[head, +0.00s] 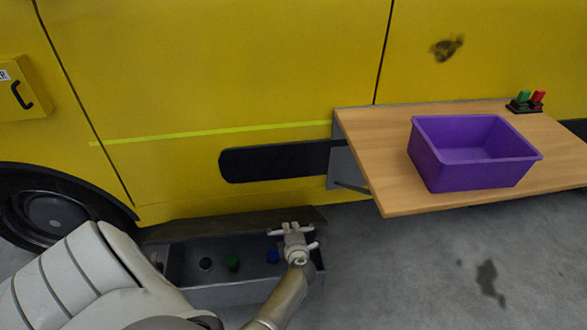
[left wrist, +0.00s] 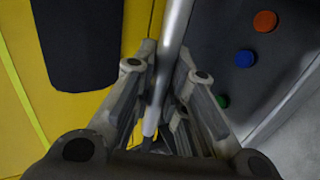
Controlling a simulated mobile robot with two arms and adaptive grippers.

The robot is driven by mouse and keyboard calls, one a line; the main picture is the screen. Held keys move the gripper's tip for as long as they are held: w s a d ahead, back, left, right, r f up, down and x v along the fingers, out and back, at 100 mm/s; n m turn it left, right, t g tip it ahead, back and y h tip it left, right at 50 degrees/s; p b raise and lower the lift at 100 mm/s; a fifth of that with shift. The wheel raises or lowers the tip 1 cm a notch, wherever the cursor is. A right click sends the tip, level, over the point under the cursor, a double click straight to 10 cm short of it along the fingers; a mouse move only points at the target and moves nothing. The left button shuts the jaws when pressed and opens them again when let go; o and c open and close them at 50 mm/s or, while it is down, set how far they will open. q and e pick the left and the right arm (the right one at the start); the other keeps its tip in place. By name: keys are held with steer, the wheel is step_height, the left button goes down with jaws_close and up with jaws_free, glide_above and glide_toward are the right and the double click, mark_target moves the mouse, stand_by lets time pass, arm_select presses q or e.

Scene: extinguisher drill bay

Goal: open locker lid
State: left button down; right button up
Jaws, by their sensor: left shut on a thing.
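The locker (head: 225,297) is a low grey box on the floor against the yellow vehicle. Its dark lid (head: 200,230) stands raised along the back edge, on the vehicle side, so the inside shows. My left gripper (head: 293,232) is over the right end of the locker, by the lid. In the left wrist view its fingers (left wrist: 155,110) are shut around a round grey metal bar (left wrist: 175,35), which looks like the lid's handle. The fingers hide part of the bar. My right gripper is not in view.
Inside the locker are a green round piece (head: 232,262), a blue one (head: 272,257) and a dark one; an orange one (left wrist: 265,21) shows in the wrist view. A wooden shelf (head: 385,195) with a purple bin (head: 430,165) juts out at right. The floor at right is clear.

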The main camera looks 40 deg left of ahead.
arm_select(q)
steer(key=shift+w+a+r+p, duration=0.2)
steer(key=shift+a+r+p, duration=0.15)
steer(key=shift+r, duration=0.1)
steer(key=shift+w+a+r+p, duration=0.2)
steer(key=shift+r+p, duration=0.15)
steer(key=shift+r, duration=0.05)
steer(key=shift+w+a+r+p, duration=0.3)
steer(key=shift+r+p, duration=0.15)
steer(key=shift+w+a+r+p, duration=0.25)
steer(key=shift+a+r+p, duration=0.05)
steer(key=shift+r+p, duration=0.15)
steer(key=w+a+r+p, duration=0.4)
steer(key=w+a+r, duration=0.3)
steer(key=w+a, duration=0.1)
steer(key=shift+a+r, duration=0.2)
steer(key=shift+a, duration=0.45)
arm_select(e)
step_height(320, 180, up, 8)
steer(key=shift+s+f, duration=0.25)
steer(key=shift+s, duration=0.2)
